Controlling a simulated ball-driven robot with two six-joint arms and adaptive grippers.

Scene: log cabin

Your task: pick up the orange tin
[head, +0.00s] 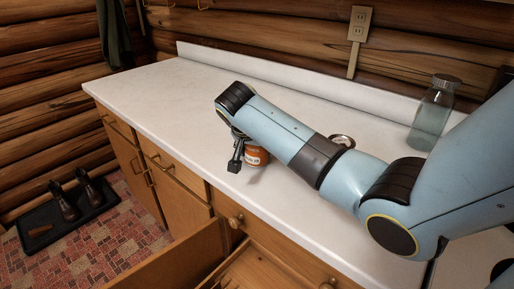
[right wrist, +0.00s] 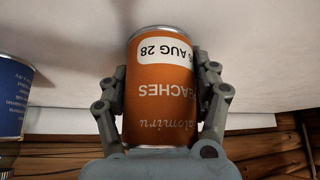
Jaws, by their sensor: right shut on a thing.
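The orange tin (head: 256,155) stands on the white counter (head: 150,90), mostly hidden in the head view behind my right arm and gripper. In the right wrist view the orange tin (right wrist: 161,85) shows a peaches label and a date, upside down. My right gripper (head: 238,155) has its fingers on both sides of the tin, shut on it; the gripper also shows in the right wrist view (right wrist: 162,100). Whether the tin touches the counter is hard to tell. My left gripper is not in view.
A blue-labelled tin (right wrist: 14,95) is beside the gripper in the right wrist view. A glass bottle (head: 431,115) stands at the counter's back right. A round metal lid or tin top (head: 342,140) shows behind my arm. A drawer (head: 185,262) is open below the front edge. The counter's left is clear.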

